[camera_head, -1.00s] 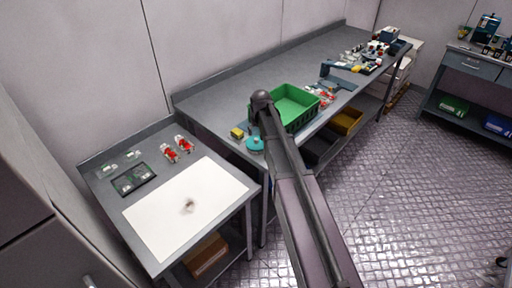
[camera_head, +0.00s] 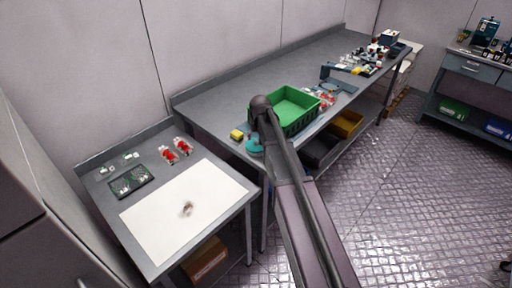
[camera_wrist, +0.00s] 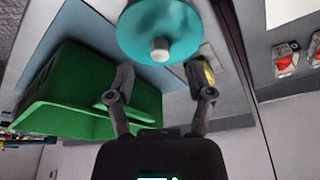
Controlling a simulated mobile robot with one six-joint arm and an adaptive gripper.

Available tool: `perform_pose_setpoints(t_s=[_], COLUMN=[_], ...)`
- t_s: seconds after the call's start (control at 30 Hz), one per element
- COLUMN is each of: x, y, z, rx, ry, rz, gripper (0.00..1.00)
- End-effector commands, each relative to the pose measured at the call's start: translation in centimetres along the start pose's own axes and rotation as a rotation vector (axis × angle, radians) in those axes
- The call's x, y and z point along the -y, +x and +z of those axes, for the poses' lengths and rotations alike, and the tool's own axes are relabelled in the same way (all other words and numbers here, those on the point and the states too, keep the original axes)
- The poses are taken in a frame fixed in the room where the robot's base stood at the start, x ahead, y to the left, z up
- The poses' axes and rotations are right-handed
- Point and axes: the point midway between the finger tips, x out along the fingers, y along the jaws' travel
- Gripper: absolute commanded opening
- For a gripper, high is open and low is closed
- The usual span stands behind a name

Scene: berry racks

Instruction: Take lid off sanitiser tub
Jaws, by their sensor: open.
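The sanitiser tub's round teal lid (camera_wrist: 188,30), with a pale knob (camera_wrist: 160,49) at its middle, fills the top centre of the wrist view. The lid hides the tub's body there. In the head view the teal tub (camera_head: 254,148) stands at the near end of the long bench, partly beside my arm. My gripper (camera_wrist: 161,72) is open and empty, with one finger to either side of the knob's line and the knob just beyond the fingertips. I see no contact with the knob. My arm hides the gripper in the head view.
A green crate (camera_head: 275,97) stands on the long bench close to the tub. A small yellow item (camera_head: 237,134) lies beside the tub and shows behind the right finger. A lower table with a white sheet (camera_head: 160,220) and red-berry punnets (camera_head: 169,155) stands at the left.

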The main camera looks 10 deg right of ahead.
Motion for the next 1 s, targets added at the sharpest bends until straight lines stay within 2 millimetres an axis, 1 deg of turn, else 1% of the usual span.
perform_pose_setpoints(t_s=[0.03,0.1,0.4,0.53,1.0], x=[0.0,0.0,0.0,0.1,0.1], y=[0.9,1.4,3.4,3.7,3.6], z=[0.1,0.1,0.0,0.0,0.0], rx=[0.000,0.000,0.000,0.000,0.000], ry=[0.000,0.000,0.000,0.000,0.000], rz=[0.000,0.000,0.000,0.000,0.000], gripper=[0.68,0.68,0.68,0.68,0.68])
